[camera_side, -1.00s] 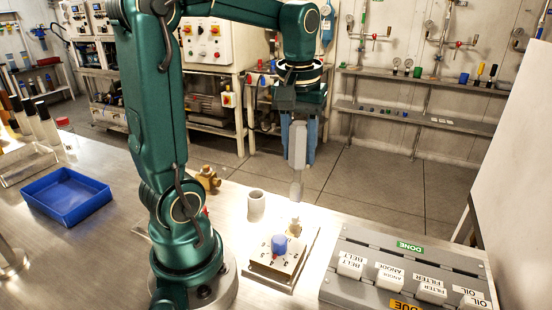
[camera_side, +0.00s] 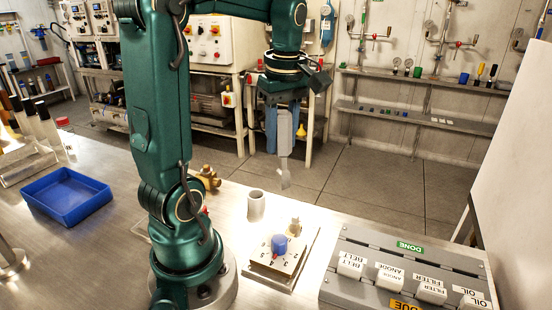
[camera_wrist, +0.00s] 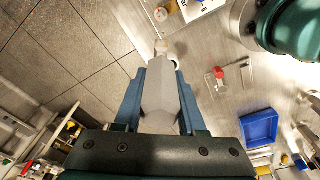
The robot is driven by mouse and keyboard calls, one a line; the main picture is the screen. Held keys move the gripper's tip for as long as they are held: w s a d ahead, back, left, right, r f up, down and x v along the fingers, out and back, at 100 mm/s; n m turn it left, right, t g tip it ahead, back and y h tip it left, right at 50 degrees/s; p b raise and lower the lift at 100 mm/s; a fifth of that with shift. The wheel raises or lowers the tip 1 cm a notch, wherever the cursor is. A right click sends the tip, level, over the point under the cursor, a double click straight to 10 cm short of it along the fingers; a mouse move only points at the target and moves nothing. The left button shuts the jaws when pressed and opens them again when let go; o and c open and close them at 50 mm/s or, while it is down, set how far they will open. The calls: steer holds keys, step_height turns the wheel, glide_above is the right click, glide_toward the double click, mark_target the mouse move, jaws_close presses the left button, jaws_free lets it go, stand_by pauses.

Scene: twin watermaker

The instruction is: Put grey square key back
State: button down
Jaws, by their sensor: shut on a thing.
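The grey square key (camera_side: 285,135) hangs nearly upright in my gripper (camera_side: 284,146), its narrower end pointing down. My gripper is shut on its wide upper part, between blue fingers. In the wrist view, the key (camera_wrist: 160,98) lies between both fingers of my gripper (camera_wrist: 160,84), and its far end points toward the bench. The key is in the air, behind and above the plate with the blue knob (camera_side: 279,243), touching nothing below. I cannot tell which spot is the key's own place.
A grey cup (camera_side: 256,205) and a small brass fitting (camera_side: 295,227) stand near the knob. A grey labelled box (camera_side: 370,290) sits right. A brass valve (camera_side: 208,178) lies by my arm.

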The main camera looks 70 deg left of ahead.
steer(key=s+a+n+g, duration=0.1)
steer(key=s+a+n, duration=0.3)
steer(key=a+n, duration=0.25)
step_height(320, 180, down, 9)
steer(key=shift+d+r, duration=0.2)
steer(key=shift+d, duration=0.05)
steer(key=shift+f, duration=0.1)
steer(key=shift+c, duration=2.4)
jaws_free()
